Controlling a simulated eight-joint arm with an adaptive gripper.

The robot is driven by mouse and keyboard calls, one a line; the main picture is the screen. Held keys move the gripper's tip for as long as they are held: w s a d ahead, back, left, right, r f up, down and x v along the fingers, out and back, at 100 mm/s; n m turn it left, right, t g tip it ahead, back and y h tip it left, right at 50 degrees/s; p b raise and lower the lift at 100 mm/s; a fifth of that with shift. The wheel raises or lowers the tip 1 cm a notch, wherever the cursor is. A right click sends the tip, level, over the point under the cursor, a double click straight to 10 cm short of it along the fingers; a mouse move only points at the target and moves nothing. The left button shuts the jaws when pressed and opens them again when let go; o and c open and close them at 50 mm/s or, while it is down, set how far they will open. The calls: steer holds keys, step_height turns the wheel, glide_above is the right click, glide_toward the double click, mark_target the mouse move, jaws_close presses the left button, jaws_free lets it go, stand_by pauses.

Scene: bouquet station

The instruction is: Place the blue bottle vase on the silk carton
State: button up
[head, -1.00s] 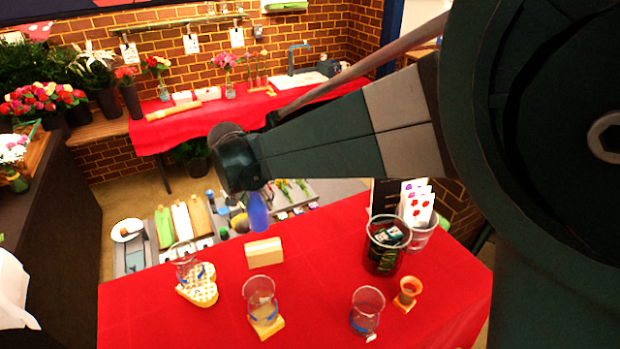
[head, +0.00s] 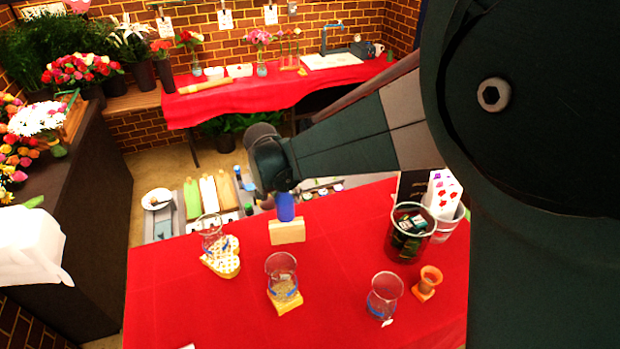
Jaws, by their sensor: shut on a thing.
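The blue bottle vase (head: 285,206) hangs upright below my gripper (head: 283,187), which is shut on it; the fingers are small and partly hidden by the dark wrist. A tan, box-shaped block (head: 287,232), which looks like the silk carton, stands on the red table. The vase's lower end lies in line with the block's top edge in the head view. I cannot tell whether they touch or whether the vase is still behind or above the block.
Bare cloth lies left of the glasses.

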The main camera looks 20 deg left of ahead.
mark_target(282, 190)
steer(key=shift+f, duration=1.85)
steer(key=shift+f, duration=0.15)
steer(key=o, duration=1.2)
steer(key=shift+r, duration=0.2)
steer(key=shift+v, duration=5.95)
